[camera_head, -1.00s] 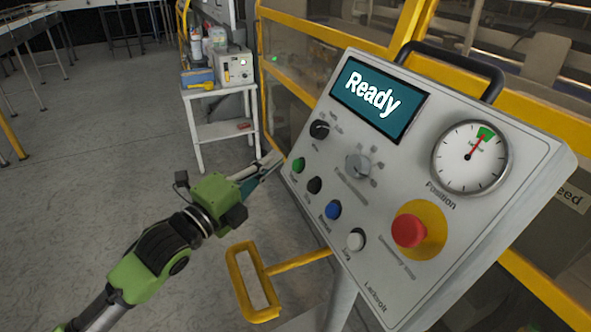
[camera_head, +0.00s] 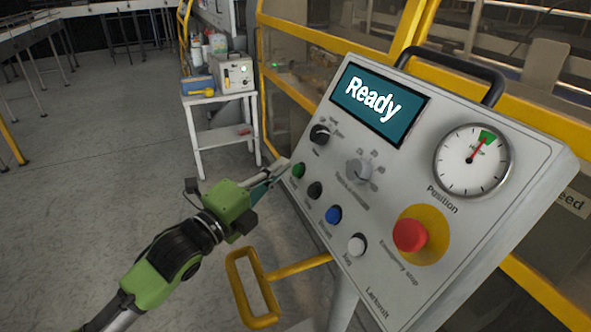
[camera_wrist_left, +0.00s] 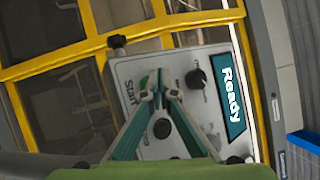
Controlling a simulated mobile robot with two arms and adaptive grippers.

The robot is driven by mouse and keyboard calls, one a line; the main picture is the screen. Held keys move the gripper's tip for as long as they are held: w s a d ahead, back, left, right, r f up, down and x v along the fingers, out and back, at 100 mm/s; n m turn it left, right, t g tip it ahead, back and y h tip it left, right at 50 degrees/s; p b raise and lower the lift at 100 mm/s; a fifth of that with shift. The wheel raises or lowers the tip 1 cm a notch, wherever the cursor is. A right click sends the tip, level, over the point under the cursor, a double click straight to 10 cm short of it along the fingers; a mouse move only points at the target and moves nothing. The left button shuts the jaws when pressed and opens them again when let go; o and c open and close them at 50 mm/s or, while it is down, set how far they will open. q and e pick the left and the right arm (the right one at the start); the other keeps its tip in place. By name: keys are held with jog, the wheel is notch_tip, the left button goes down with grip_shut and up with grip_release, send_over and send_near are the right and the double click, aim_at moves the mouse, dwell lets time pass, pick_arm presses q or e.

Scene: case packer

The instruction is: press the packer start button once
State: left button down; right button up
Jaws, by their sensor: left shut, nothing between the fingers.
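The tilted grey control panel (camera_head: 395,185) carries a teal screen (camera_head: 379,102) reading "Ready". The green button (camera_head: 299,170) is at its left edge, top of a row with black (camera_head: 315,189), blue (camera_head: 333,214) and white (camera_head: 356,244) buttons. My left gripper (camera_head: 278,169) is shut and empty, its fingertips just left of the green button. In the left wrist view the fingertips (camera_wrist_left: 160,94) lie over the panel beside the "Start" label (camera_wrist_left: 129,93) and mostly hide the button there. I cannot tell whether they touch it. My right gripper is not in view.
A red emergency stop (camera_head: 410,234) on a yellow disc, a gauge (camera_head: 472,160) and rotary knobs (camera_head: 358,171) share the panel. A yellow-framed machine guard (camera_head: 300,105) stands behind. A white side table (camera_head: 220,97) is at the back left. Floor at left is clear.

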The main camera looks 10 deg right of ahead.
pick_arm(q)
jog(key=shift+f, duration=0.1)
dwell(0.7)
jog(key=shift+w+d+f, duration=0.1)
jog(key=shift+d+f, duration=0.05)
jog(key=shift+d, duration=0.2)
jog(key=shift+w+d+f, duration=0.1)
jog(key=shift+d+f, duration=0.1)
jog(key=shift+d, duration=0.1)
dwell(0.7)
dwell(0.4)
jog(key=shift+s+a+r+p, duration=0.3)
jog(key=shift+a+r, duration=0.1)
jog(key=shift+a, duration=0.25)
jog(key=shift+w, duration=0.1)
jog(key=a, duration=0.1)
jog(key=s+a+r+p, duration=0.1)
jog(key=a+r+p, duration=0.1)
jog(key=a, duration=0.1)
jog(key=shift+s+r, duration=0.2)
jog(key=shift+r, duration=0.05)
